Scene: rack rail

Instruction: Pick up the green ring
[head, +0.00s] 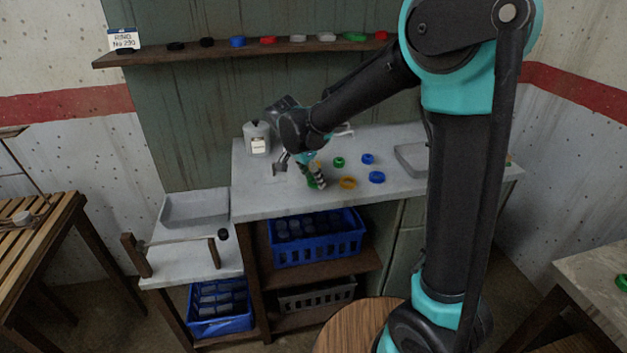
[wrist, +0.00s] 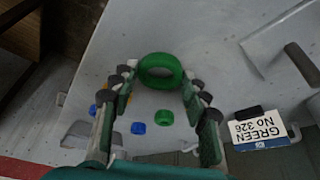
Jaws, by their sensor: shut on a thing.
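My gripper (wrist: 160,82) is shut on a green ring (wrist: 160,69), which sits between the fingertips in the wrist view. In the head view my gripper (head: 315,180) is low over the front part of the grey worktop, and the held ring is mostly hidden by the fingers. I cannot tell whether the held ring touches the worktop. Another green ring (head: 338,162) lies on the worktop to the right of my gripper; a small green ring also shows beyond the held one in the wrist view (wrist: 166,118).
Blue rings (head: 377,177) (head: 367,158) and an orange ring (head: 347,182) lie close right of my gripper. A white canister (head: 257,138) stands at the back left, a grey tray (head: 411,160) at the right. A shelf (head: 250,49) above holds several coloured rings. Blue crates (head: 317,240) sit below.

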